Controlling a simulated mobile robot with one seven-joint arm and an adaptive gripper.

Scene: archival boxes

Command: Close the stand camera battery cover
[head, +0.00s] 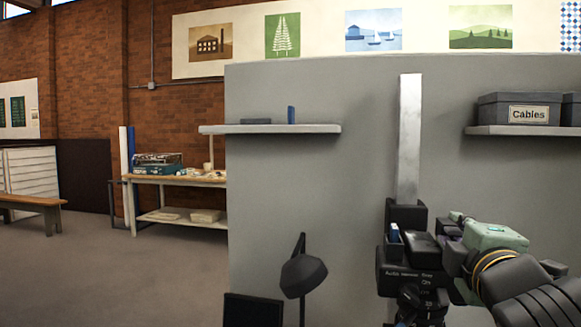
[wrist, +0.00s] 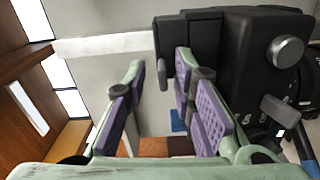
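The stand camera (head: 408,277) is a black body with white lettering, low at centre right in the head view. Its black body (wrist: 240,50) fills the upper right of the wrist view. A black panel (wrist: 174,42) juts from its left side; I cannot tell for sure that this is the battery cover or how far it stands open. A small blue part (head: 394,233) shows on the camera's left side. My gripper (wrist: 160,62) has green fingers with purple pads, parted and apparently empty. Its right fingertip is close to the panel; contact is unclear.
A pale upright post (head: 409,135) rises behind the camera. A grey partition (head: 330,190) carries a shelf (head: 270,129) at left and another with a Cables box (head: 514,112) at right. A black lamp (head: 303,273) stands left of the camera. Open floor lies at far left.

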